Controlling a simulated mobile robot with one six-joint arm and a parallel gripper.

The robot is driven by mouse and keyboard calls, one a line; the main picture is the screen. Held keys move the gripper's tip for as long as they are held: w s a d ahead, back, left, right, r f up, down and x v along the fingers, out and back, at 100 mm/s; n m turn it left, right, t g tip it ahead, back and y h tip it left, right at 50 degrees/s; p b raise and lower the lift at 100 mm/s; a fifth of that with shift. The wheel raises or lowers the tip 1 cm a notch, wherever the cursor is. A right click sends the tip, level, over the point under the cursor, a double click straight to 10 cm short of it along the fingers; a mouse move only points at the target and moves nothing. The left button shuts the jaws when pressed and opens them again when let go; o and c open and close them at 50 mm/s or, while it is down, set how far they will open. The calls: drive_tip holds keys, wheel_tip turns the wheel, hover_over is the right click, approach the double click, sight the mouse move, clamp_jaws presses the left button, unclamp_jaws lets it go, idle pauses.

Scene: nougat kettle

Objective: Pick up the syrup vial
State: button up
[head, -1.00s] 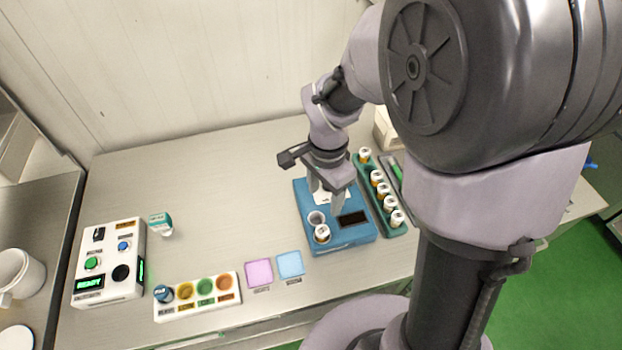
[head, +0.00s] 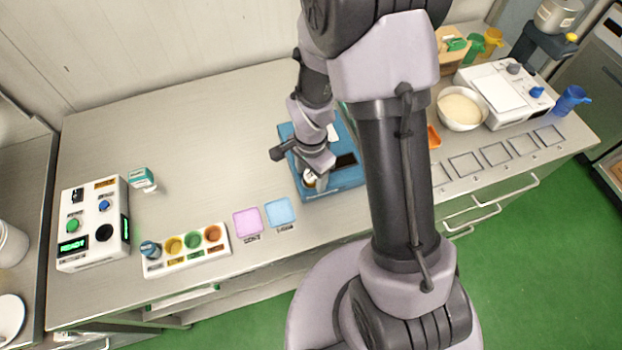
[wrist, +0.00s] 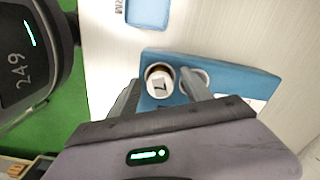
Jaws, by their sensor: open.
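A small vial with a white cap marked 7 (wrist: 160,82) stands upright in a round socket of the blue block (wrist: 228,76). I take it as the syrup vial. In the head view the vial (head: 309,180) shows at the front left of the blue block (head: 347,178), partly covered by my gripper (head: 316,182). In the wrist view my gripper (wrist: 160,95) is open, with one finger on each side of the vial. I cannot tell whether the fingers touch it. A second round socket beside the vial is partly hidden by a finger.
Pink (head: 247,222) and light blue (head: 280,213) pads lie left of the block. Further left are a tray with coloured wells (head: 186,250), a control box reading READY (head: 93,222) and a small teal-and-white container (head: 143,178). A bowl (head: 461,108) stands at right.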

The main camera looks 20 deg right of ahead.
clamp_jaws()
